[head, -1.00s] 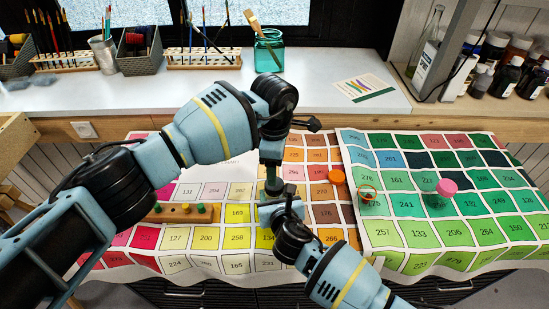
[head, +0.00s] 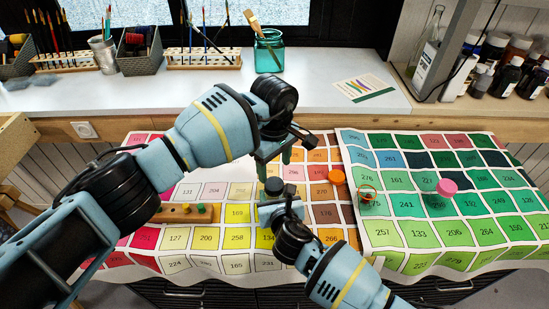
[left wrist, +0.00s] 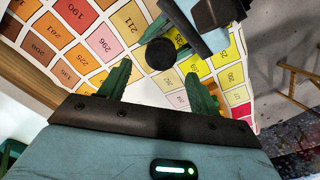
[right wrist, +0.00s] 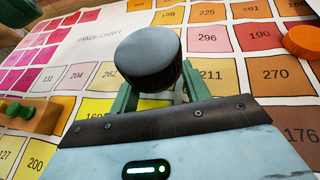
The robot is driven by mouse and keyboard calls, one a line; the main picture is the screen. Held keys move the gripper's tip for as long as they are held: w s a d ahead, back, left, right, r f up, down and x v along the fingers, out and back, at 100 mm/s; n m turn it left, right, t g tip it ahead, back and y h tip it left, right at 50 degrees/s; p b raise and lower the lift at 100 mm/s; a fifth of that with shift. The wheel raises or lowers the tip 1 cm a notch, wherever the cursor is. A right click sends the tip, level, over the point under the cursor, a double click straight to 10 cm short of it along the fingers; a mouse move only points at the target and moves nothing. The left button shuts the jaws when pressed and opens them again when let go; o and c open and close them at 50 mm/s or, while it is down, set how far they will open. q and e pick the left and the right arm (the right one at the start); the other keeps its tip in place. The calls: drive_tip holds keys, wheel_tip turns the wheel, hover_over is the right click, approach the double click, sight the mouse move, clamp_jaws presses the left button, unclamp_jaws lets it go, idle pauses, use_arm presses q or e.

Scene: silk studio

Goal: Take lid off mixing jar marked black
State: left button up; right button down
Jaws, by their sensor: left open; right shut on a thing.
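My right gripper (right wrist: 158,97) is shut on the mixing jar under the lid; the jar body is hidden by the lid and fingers. My left gripper (head: 285,156) is open and empty, above and just behind the lid. In the left wrist view its fingers (left wrist: 157,86) are apart, with the lid beyond them.
An orange lid (head: 337,177), a red-rimmed jar (head: 367,193) and a pink lid (head: 447,187) stand to the right on the colour charts. A wooden block with pegs (head: 175,213) lies at the left. Several bottles (head: 510,75) stand at the back right.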

sight(275, 183)
use_arm(q)
drive_tip(key=shift+f, duration=3.05)
drive_tip(key=shift+c, duration=0.3)
drive_tip(key=c, duration=0.9)
drive_tip(key=n, duration=0.6)
drive_tip(key=shift+c, duration=0.2)
drive_tip(key=shift+w, duration=0.1)
drive_tip(key=o, duration=1.1)
